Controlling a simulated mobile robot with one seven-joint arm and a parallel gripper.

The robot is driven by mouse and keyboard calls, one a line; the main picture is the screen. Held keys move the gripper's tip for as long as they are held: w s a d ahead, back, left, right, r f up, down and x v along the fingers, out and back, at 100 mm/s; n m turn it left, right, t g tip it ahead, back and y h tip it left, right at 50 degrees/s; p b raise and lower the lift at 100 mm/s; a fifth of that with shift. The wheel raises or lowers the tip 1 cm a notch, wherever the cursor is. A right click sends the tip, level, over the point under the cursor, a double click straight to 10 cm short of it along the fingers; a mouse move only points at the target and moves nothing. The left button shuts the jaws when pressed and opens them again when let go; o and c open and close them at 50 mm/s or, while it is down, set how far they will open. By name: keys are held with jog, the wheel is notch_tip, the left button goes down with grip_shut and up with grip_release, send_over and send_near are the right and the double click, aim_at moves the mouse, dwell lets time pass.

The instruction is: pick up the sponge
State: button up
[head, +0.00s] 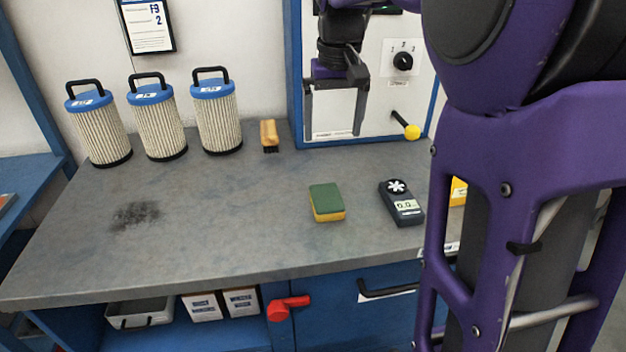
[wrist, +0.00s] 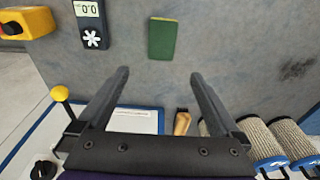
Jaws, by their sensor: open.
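The sponge (head: 327,202) has a green top and a yellow underside and lies flat on the grey worktop. It also shows in the wrist view, green side up, as a sponge (wrist: 162,39) beyond the fingertips and between their lines. My gripper (head: 336,112) is open and empty, held above the back of the worktop in front of the control panel. In the wrist view its two fingers (wrist: 158,74) stand wide apart. The gripper is apart from the sponge, which is fully visible.
A dark meter (head: 401,204) lies right of the sponge. A wooden brush (head: 269,135) and several filter cartridges (head: 217,118) stand behind. The control panel (head: 377,60) has a yellow-knobbed lever (head: 411,131). The worktop's left part, with a dark smudge (head: 135,215), is otherwise clear.

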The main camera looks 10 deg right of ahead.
jog(key=b, duration=0.2)
send_over(327, 197)
notch_tip(327, 197, down, 12)
jog(key=shift+s+d+r, duration=0.1)
jog(key=shift+r, duration=0.05)
jog(key=shift+f+b, duration=0.7)
jog(key=shift+f, duration=2)
jog(key=shift+c, duration=0.2)
jog(key=c, duration=1.1)
notch_tip(327, 197, up, 10)
jog(key=shift+r+p, duration=0.1)
jog(key=shift+p, duration=0.95)
jog(key=o, duration=0.7)
jog(key=c, duration=0.6)
jog(key=shift+a, duration=0.2)
